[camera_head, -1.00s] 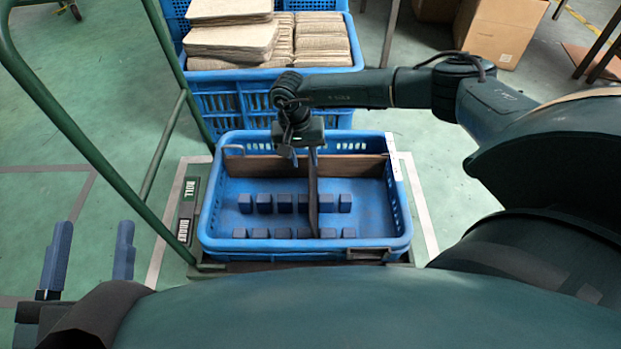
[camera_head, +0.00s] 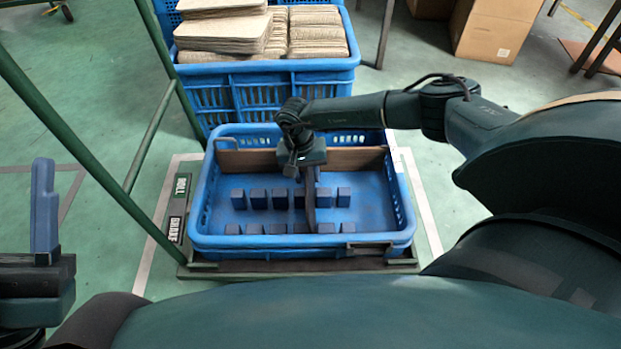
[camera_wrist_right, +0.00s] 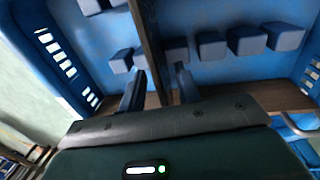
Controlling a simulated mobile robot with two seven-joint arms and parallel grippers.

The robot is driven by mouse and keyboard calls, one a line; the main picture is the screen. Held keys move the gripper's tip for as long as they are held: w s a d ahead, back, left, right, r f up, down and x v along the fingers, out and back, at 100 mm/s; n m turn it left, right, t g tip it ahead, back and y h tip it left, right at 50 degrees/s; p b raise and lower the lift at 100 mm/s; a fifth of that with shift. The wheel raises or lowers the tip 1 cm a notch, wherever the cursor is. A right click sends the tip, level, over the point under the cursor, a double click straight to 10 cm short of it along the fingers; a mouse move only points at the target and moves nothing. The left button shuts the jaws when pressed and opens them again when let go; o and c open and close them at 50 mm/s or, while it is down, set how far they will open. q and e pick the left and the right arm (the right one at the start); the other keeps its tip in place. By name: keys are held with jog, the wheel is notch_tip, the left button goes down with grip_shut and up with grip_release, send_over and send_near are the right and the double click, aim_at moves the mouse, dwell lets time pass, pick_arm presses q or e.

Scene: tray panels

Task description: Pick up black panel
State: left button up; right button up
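A thin dark panel (camera_head: 310,196) stands on edge in the blue tray (camera_head: 400,205), running front to back among the dark blue blocks. It also shows in the right wrist view (camera_wrist_right: 147,35). My right gripper (camera_head: 305,176) is over the panel, pointing down. In the right wrist view its fingers (camera_wrist_right: 160,78) are on either side of the panel, with a gap showing at the right finger, so it is open. The panel's upper part is hidden by the gripper in the head view. My left gripper (camera_head: 45,205) is at the far left, away from the tray; only one finger shows.
Two rows of dark blue blocks (camera_head: 258,199) stand on the tray floor. A brown board (camera_head: 350,160) stands along the tray's back wall. Behind is a blue crate (camera_head: 262,98) with stacked beige pads (camera_head: 318,35). A green cart frame (camera_head: 85,155) rises at the left.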

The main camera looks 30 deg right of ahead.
grip_shut()
dwell(0.4)
jog(key=shift+r, duration=0.1)
